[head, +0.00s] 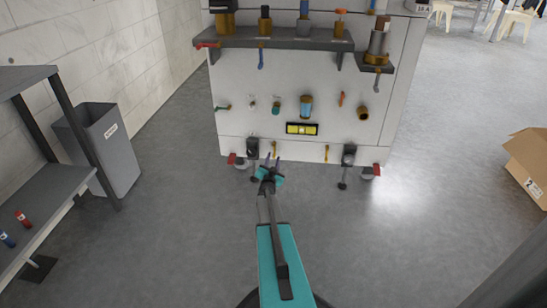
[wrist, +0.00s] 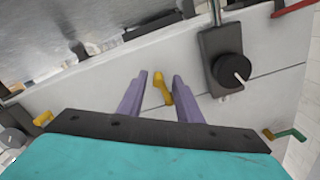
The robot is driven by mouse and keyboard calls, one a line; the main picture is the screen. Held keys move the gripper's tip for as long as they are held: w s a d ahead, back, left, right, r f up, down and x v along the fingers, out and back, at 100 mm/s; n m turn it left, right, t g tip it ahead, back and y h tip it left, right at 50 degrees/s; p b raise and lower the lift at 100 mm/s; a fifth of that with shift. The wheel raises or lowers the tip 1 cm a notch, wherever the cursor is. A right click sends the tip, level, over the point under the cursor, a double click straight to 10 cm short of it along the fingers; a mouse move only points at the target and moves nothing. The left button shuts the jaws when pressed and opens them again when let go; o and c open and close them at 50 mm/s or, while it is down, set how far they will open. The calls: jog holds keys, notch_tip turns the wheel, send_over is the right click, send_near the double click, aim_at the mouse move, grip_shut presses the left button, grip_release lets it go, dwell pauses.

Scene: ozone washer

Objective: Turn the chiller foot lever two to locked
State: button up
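The white chiller cabinet (head: 240,128) stands ahead in the head view. Two small yellow levers sit low on its front, one near the middle (head: 274,150) and one to the right (head: 326,153). No readable label shows which is lever two. My gripper (head: 270,160) is low in front of the cabinet, by the middle lever. In the wrist view my gripper (wrist: 159,80) is open, with its two purple fingers apart. The middle yellow lever (wrist: 162,88) shows between the fingertips; contact cannot be told. Another yellow lever (wrist: 43,118) shows at the left.
A black box with a round knob (wrist: 228,68) is close beside the fingers. Another black box (head: 349,152) is at the cabinet's right. Red corner parts (head: 369,171) sit low. A grey bin (head: 107,150) and a shelf (head: 45,195) stand left; a carton (head: 527,165) lies right.

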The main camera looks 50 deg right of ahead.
jog(key=p+v, duration=0.3)
jog(key=v, duration=0.8)
jog(key=shift+p, duration=0.35)
jog(key=shift+a, duration=0.15)
jog(key=shift+f, duration=0.15)
jog(key=c, duration=0.7)
jog(key=shift+w+a+f, duration=0.1)
jog(key=shift+a+f, duration=0.05)
jog(key=shift+f, duration=0.15)
grip_shut()
jog(key=s+d+r+n+y+p, duration=0.1)
jog(key=s+d+r+y+p, duration=0.2)
jog(key=r, duration=0.6)
jog(key=shift+s+d+r+n+p, duration=0.15)
jog(key=shift+d+r+n+p, duration=0.1)
jog(key=shift+n+p, duration=0.2)
